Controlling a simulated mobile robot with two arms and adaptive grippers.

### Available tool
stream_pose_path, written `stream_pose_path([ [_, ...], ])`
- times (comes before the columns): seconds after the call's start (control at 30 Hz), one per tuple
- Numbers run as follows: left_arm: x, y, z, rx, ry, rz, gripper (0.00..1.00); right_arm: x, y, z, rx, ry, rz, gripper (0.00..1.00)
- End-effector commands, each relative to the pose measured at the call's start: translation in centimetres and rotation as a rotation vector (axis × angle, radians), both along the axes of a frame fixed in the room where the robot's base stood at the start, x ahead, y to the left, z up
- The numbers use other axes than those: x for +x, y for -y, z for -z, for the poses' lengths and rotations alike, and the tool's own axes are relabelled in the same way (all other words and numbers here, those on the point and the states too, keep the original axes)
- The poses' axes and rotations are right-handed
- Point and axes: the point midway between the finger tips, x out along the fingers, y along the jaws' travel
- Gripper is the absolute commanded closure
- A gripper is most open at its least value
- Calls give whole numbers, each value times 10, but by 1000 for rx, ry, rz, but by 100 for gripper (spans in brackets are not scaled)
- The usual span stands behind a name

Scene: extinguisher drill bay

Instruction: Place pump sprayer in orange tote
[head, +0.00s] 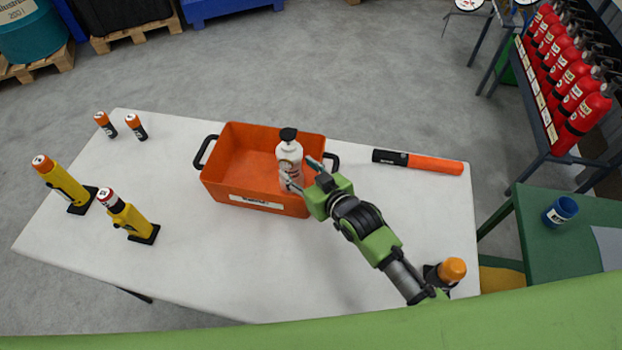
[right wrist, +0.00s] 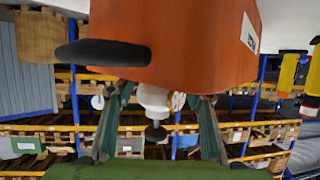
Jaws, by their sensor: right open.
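The pump sprayer (head: 289,152), a white bottle with a black top, is upright within the orange tote (head: 226,181) near its right end. In the right wrist view, which is upside down, the sprayer (right wrist: 153,97) shows between my fingers, and the tote wall (right wrist: 180,45) hides its lower part. I cannot tell whether its base touches the tote floor. My right gripper (head: 304,176) is open, with its fingers on either side of the sprayer and gaps beside it. My left gripper is not in view.
Two yellow devices (head: 62,182) on black bases and two small orange-topped cylinders (head: 135,126) stand on the left of the white table (head: 200,265). An orange-and-black baton (head: 418,162) lies at the right. An orange-capped item (head: 452,270) stands near my right arm. The front middle is clear.

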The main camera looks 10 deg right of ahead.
Motion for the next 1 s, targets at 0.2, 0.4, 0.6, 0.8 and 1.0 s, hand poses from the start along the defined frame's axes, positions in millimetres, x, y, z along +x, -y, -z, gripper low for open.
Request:
stream_pose_path([
  [0.2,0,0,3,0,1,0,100,-35,17,-15,0,0,-1,53],
  [0.4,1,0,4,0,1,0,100,-53,27,-24,0,0,-1,53],
  [0.6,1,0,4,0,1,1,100,-57,29,-27,0,1,-1,53],
  [0.8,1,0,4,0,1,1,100,-57,29,-27,1,1,-1,53],
  [1.0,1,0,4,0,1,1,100,-57,29,-27,1,1,-1,53],
])
